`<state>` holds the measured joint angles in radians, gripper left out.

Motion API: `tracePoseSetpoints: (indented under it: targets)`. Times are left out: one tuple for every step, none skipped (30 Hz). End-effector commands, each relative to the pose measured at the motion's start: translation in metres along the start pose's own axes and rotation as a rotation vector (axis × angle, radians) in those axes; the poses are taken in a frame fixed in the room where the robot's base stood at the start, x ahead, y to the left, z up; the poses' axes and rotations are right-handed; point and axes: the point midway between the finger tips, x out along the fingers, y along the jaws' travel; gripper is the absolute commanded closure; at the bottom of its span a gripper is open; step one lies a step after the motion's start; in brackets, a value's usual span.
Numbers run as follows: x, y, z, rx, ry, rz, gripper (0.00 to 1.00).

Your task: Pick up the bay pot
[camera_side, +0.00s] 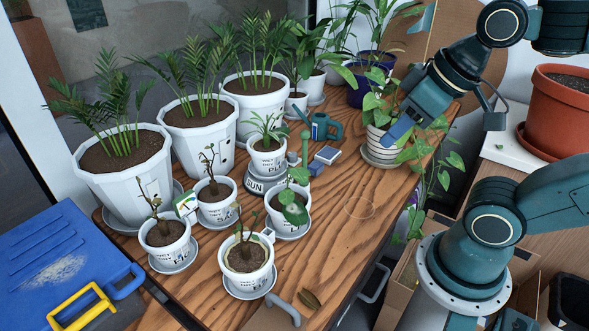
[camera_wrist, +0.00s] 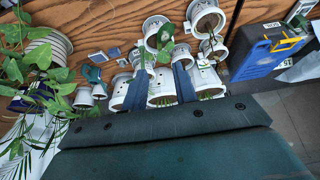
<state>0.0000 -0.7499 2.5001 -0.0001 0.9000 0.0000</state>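Several small white pots with printed labels stand on saucers on the wooden table. They include a front pot with a leafy stem (camera_side: 247,277), a left pot (camera_side: 170,254), a middle pot (camera_side: 217,213), a right pot with round leaves (camera_side: 290,227) and a back pot (camera_side: 268,164). The labels are too small to read surely, so I cannot tell which is the bay pot. Small pots also show beyond my fingers in the wrist view (camera_wrist: 205,17). My gripper (camera_side: 392,133) is above the table's right side, beside a trailing plant, apart from the small pots. Its two blue fingers are apart and empty in the wrist view (camera_wrist: 162,68).
Large white palm pots (camera_side: 130,185) line the back left. A striped pot (camera_side: 382,152) with trailing leaves is close to my gripper. A teal watering can (camera_side: 325,127) stands mid-table. A blue case (camera_side: 70,262) is at left. The table's right front (camera_side: 345,215) is mostly clear.

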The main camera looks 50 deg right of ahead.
Motion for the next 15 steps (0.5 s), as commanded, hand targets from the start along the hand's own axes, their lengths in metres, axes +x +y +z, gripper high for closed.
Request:
tracePoseSetpoints:
  targets:
    - [0.000, 0.000, 0.000, 0.000, 0.000, 0.000, 0.72]
    - [0.000, 0.000, 0.000, 0.000, 0.000, 0.000, 0.72]
    - [0.000, 0.000, -0.001, -0.002, -0.001, 0.000, 0.72]
    - [0.000, 0.000, -0.001, -0.004, -0.001, -0.001, 0.72]
    - [0.001, -0.001, -0.002, -0.006, -0.002, -0.002, 0.72]
    - [0.002, -0.001, -0.003, -0.011, -0.004, -0.003, 0.72]
    - [0.002, -0.001, -0.004, -0.016, -0.007, -0.004, 0.72]
    - [0.003, -0.002, -0.006, -0.021, -0.009, -0.006, 0.72]
    - [0.005, -0.002, -0.009, -0.030, -0.013, -0.009, 0.72]
    - [0.006, -0.003, -0.011, -0.039, -0.016, -0.012, 0.72]
    - [0.008, -0.004, -0.013, -0.049, -0.020, -0.015, 0.72]
    - [0.011, -0.005, -0.017, -0.065, -0.026, -0.021, 0.72]
    - [0.013, -0.006, -0.020, -0.077, -0.031, -0.025, 0.72]
    - [0.015, -0.007, -0.024, -0.089, -0.036, -0.030, 0.72]
    - [0.019, -0.009, -0.029, -0.110, -0.042, -0.037, 0.72]
